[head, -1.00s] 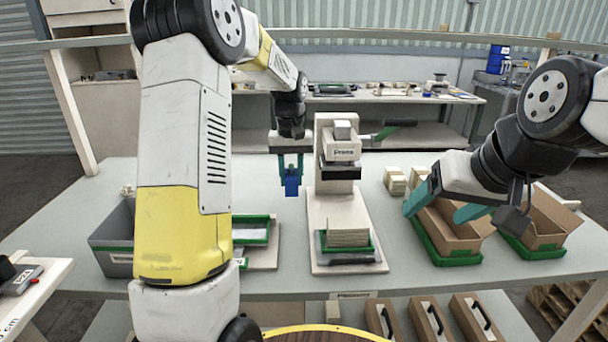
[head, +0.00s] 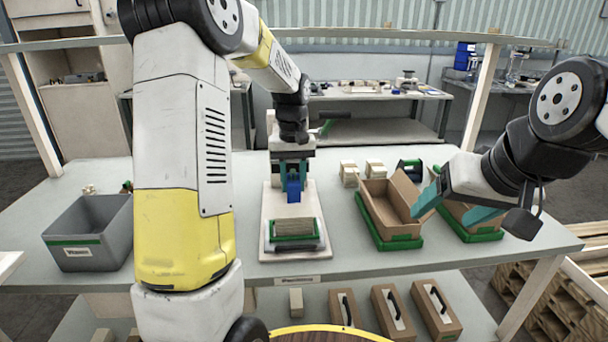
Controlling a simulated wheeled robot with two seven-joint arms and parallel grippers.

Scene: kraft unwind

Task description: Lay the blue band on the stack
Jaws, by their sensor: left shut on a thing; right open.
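My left gripper (head: 292,170) is shut on the blue band (head: 294,187) and holds it upright above the press board. The stack (head: 295,227) is a pale block of sheets in a green-edged tray (head: 297,237) at the front of the board (head: 268,210). The band is above and behind the stack in the picture, apart from it. My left gripper and wrist hide most of the press. My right gripper (head: 452,208) is open and empty, in front of the cardboard boxes at the right.
A cardboard box (head: 385,222) in a green tray stands right of the board, with another partly behind my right gripper. Small pale bundles (head: 349,172) lie behind. A grey bin (head: 90,232) stands at the left. The table (head: 335,258) is clear between board and box.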

